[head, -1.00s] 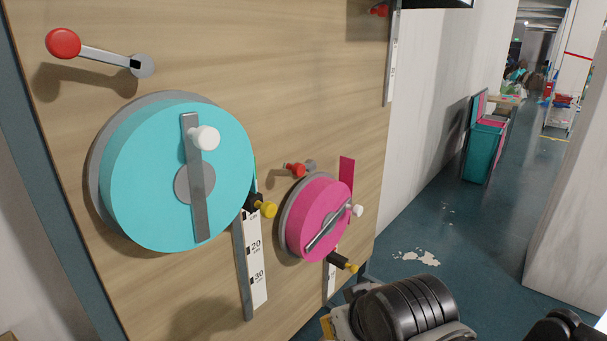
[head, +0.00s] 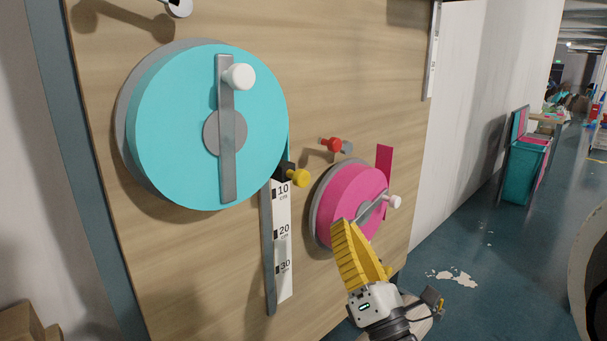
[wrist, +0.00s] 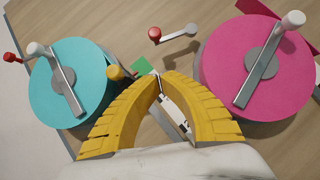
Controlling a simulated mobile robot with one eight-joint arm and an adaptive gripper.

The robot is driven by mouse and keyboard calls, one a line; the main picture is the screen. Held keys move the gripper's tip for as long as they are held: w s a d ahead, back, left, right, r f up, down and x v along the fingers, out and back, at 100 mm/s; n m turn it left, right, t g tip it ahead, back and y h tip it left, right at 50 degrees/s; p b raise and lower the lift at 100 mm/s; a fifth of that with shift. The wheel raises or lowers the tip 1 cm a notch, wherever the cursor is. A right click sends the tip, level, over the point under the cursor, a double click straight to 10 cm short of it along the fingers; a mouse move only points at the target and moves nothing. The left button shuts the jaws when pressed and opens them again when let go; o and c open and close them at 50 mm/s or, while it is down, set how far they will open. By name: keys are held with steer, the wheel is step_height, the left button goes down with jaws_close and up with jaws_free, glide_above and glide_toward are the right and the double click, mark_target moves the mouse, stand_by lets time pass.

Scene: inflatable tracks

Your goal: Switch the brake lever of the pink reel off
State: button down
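The pink reel (head: 345,200) is mounted on the wooden board, with a grey crank and white knob. Its brake lever (head: 331,145), a short grey arm with a red knob, sits just above it. In the wrist view the lever (wrist: 172,34) lies left of the pink reel (wrist: 225,70), its red knob to the left of the grey pivot. My gripper (head: 340,224) is in front of the reel's lower left part, below the lever. In the wrist view my gripper (wrist: 160,76) has its yellow fingertips together, with nothing between them, apart from the lever.
The turquoise reel (head: 165,130) stands out from the board (head: 330,60) on the left, with a white-knobbed crank. A scale (head: 283,240) and yellow knob (head: 300,177) lie between the reels. A teal bin (head: 523,172) stands on the floor at right.

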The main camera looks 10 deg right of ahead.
steer(key=shift+s+a+n, duration=0.15)
steer(key=shift+n, duration=0.15)
steer(key=shift+r, duration=0.1)
steer(key=s+d+r+p+x, duration=0.1)
steer(key=p+x, duration=0.5)
steer(key=x, duration=0.6)
steer(key=shift+w+d+r, duration=0.35)
steer(key=shift+r, duration=0.4)
steer(key=shift+d+r, duration=0.1)
